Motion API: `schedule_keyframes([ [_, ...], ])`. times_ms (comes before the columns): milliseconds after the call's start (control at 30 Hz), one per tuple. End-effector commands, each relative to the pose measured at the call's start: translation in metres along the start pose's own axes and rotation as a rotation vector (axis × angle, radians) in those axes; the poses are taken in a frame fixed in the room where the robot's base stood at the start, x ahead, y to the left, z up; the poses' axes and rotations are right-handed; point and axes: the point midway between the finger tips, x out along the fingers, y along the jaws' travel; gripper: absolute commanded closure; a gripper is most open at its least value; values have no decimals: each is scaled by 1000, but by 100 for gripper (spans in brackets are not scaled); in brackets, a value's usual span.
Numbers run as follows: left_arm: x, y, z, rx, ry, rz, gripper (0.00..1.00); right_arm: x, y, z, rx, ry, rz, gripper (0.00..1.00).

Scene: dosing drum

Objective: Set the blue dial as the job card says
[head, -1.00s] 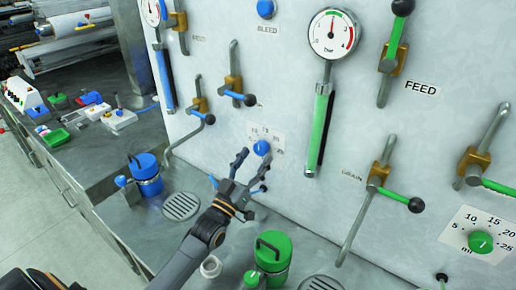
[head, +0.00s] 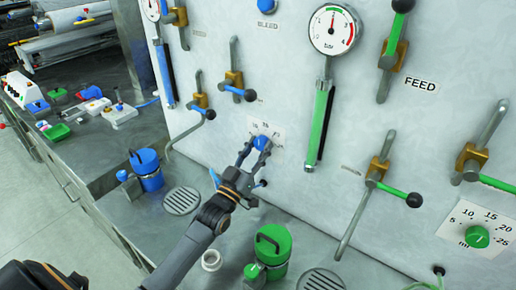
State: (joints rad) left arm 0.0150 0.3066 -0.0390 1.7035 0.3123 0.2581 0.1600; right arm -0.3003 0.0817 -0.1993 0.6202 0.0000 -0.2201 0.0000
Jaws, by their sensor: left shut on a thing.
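The blue dial (head: 261,142) sits on a white scale plate (head: 277,131) on the upright panel, in the middle of the head view. My left gripper (head: 257,149) is at the dial, its fingers shut on the dial's sides. The fingers and the dial hide much of the scale, so I cannot read the dial's setting. No readable job card shows. My right gripper is not in view.
A green dial (head: 477,237) is at the right. Valves with blue and green handles and a gauge (head: 333,30) line the panel.

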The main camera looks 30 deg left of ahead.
Motion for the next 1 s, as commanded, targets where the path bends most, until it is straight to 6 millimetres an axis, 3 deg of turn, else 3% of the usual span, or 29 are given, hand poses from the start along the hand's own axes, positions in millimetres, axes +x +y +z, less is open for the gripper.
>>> schedule_keyframes([
  [367, 0, -2, 1, 161, 0, 68, 93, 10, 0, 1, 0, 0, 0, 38],
  [1000, 1, -4, -2, 714, 1, 297, 93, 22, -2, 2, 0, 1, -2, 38],
])
